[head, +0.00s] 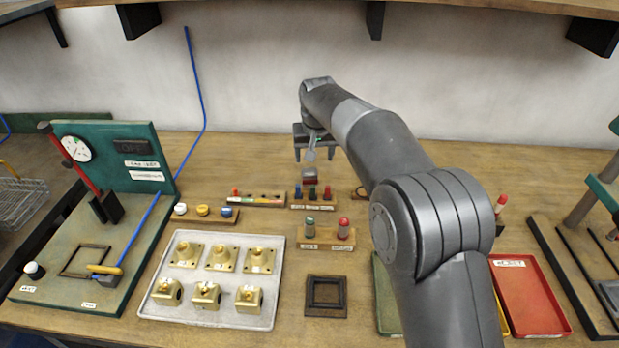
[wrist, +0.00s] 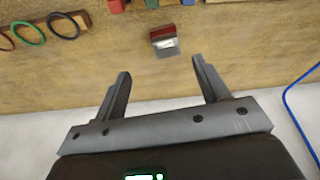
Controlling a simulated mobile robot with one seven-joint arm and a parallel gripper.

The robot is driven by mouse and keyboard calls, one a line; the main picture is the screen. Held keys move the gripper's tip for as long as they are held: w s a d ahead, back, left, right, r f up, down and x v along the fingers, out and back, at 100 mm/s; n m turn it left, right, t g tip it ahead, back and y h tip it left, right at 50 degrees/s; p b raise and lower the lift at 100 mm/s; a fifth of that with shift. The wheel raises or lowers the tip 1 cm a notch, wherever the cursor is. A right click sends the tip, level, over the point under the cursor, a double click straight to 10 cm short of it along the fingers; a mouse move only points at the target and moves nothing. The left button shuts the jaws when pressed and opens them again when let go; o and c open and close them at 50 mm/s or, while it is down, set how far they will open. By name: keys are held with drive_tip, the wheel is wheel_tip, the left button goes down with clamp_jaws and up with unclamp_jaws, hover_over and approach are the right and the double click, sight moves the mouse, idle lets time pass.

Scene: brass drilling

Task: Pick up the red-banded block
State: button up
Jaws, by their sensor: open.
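The red-banded block (head: 310,175) is small and dark, and sits on the bench behind the racks. In the wrist view the block (wrist: 165,42) shows a red band at its far edge and a pale patch on its near side. My gripper (head: 313,158) hangs pointing down close to the block in the head view. In the wrist view my gripper (wrist: 160,70) has its fingers wide apart with nothing between them. The block is just beyond the fingertips there, roughly in line with the gap. I cannot tell the exact height of the fingers above the bench.
A rack of small coloured pieces (head: 312,204) stands just in front of the block. A rack with rings (wrist: 40,32) lies to one side in the wrist view. A tray (head: 273,308) of brass parts is at front left. Bare bench surrounds the block's back side.

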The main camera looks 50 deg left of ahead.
sight(309, 172)
drive_tip(key=x, duration=0.6)
drive_tip(key=shift+s+a, duration=0.3)
drive_tip(key=shift+a, duration=0.05)
drive_tip(key=shift+w+a+x, duration=0.1)
drive_tip(key=shift+a+x, duration=0.05)
drive_tip(key=shift+x, duration=1.2)
drive_tip(key=shift+w+a+x, duration=0.15)
drive_tip(key=shift+x, duration=1.15)
drive_tip(key=shift+r, duration=0.1)
drive_tip(key=shift+r, duration=0.1)
clamp_jaws()
